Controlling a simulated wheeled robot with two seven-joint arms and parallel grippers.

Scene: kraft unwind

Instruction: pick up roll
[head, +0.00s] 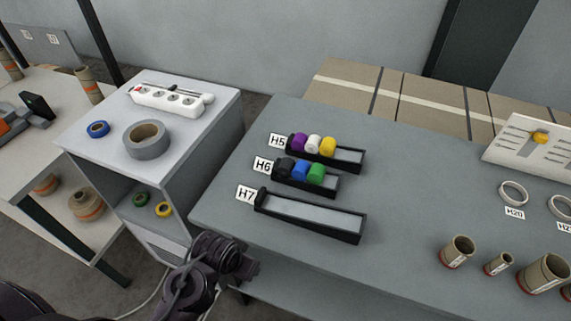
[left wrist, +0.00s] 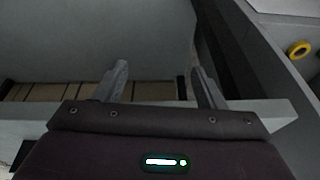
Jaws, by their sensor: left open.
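Several rolls are in the head view. A large grey tape roll (head: 147,150) and a small blue roll (head: 98,129) lie on the white cabinet's top. A green roll (head: 141,199) and a yellow roll (head: 164,209) lie on its lower shelf. Purple (head: 299,142), white, yellow, black, blue and green rolls sit in racks H5 and H6. My left gripper (head: 254,268) is low in front of the grey table's near edge. In the left wrist view its jaws (left wrist: 162,78) are apart and empty, with a yellow ring-shaped roll (left wrist: 300,49) at upper right. My right gripper is out of view.
Rack H7 (head: 310,218) is empty on the grey table (head: 400,180). A white power strip (head: 168,101) lies on the cabinet (head: 112,151). Brown tubes (head: 457,251) stand at the table's right. The cabinet and table edges flank my left arm.

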